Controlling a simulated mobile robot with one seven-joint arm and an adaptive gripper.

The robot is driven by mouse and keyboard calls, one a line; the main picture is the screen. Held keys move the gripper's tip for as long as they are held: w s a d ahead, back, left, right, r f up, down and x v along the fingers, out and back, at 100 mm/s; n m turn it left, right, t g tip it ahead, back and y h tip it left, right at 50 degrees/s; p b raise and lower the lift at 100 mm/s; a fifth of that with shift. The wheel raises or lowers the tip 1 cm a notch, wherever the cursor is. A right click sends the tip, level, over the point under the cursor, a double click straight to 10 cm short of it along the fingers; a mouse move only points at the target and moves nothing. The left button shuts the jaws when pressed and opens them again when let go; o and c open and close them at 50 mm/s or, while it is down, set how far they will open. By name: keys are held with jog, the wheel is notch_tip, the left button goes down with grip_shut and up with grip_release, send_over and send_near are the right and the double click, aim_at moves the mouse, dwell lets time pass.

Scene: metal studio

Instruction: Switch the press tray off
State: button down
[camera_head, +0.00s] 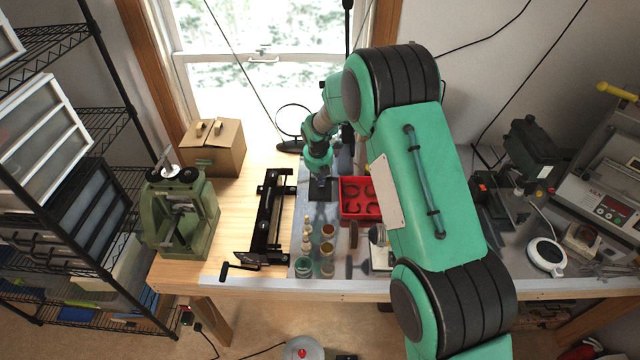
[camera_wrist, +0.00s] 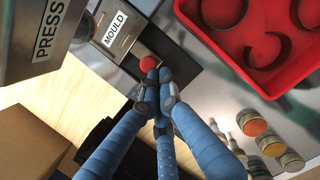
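In the wrist view a round red button (camera_wrist: 147,63) sits on a dark unit beside a white label reading MOULD (camera_wrist: 116,29). A grey metal body (camera_wrist: 50,65) with a label reading PRESS (camera_wrist: 47,30) is at the upper left. My gripper (camera_wrist: 153,80) has its blue fingers drawn together, with the tips just below the button; I cannot tell whether they touch it. Nothing shows between the fingers. In the head view my gripper (camera_head: 322,188) is low over the bench, left of the red tray, and the button cannot be made out.
The red tray (camera_head: 348,216) holds dark curved pieces and also shows in the wrist view (camera_wrist: 225,48). Small jars (camera_head: 327,250) stand nearer the front edge. A black frame (camera_head: 268,222), a green machine (camera_head: 203,230) and a cardboard box (camera_head: 226,158) are on the left.

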jog(key=shift+s+f, duration=0.1)
jog(key=shift+s, duration=0.05)
jog(key=shift+s+a, duration=0.15)
jog(key=shift+s, duration=0.45)
jog(key=s, duration=0.1)
jog(key=s+r+p, duration=0.1)
jog(key=shift+s+a+r, duration=0.1)
jog(key=shift+s+a, duration=0.1)
jog(key=shift+s, duration=0.1)
jog(key=v, duration=0.9)
jog(key=shift+r, duration=0.25)
